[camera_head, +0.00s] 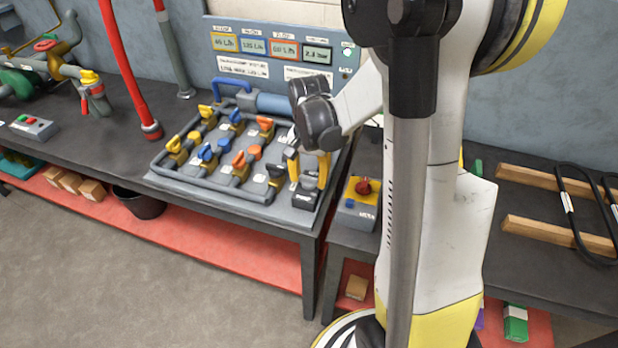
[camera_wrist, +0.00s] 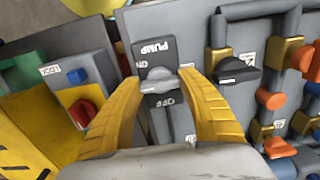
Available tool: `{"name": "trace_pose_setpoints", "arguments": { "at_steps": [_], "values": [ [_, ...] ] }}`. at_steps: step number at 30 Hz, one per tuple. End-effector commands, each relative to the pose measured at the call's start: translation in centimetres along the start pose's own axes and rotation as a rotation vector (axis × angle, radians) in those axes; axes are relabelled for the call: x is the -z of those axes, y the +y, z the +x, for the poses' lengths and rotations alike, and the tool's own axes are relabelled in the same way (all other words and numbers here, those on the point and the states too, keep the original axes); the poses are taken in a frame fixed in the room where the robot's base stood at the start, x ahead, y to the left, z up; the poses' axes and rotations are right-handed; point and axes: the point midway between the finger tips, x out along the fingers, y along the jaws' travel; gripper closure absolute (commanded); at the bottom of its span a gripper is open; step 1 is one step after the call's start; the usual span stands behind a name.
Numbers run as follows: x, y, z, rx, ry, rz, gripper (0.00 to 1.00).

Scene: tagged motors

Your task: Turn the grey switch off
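The grey switch (camera_wrist: 158,82) is a small light-grey knob on a dark box marked PUMP above it and OFF below it. Its handle lies roughly crosswise in the wrist view. My gripper (camera_wrist: 160,80) is open, with one yellow finger on each side of the knob. Small gaps show between the fingers and the knob, so I see no clear contact. In the head view my gripper (camera_head: 308,160) points down over the dark switch box (camera_head: 305,197) at the right end of the bench, and the knob itself is hard to make out there.
A pipe rack (camera_head: 200,180) with yellow, blue and orange valves stands left of the switch box. A black-handled valve (camera_wrist: 235,70) is close on the right in the wrist view. A yellow box with a red knob (camera_head: 362,188) stands right. A display panel (camera_head: 270,50) stands behind.

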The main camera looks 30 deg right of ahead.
Motion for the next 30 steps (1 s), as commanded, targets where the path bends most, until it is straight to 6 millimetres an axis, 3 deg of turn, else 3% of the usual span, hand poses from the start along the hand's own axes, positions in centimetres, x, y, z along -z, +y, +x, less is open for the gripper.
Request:
{"name": "trace_pose_setpoints", "arguments": {
  "at_steps": [14, 30],
  "values": [
    [-0.03, 0.02, 0.02, 0.000, -0.001, -0.145, 0.83],
    [-0.05, 0.04, 0.05, 0.000, -0.001, -0.640, 0.83]
  ]
}}
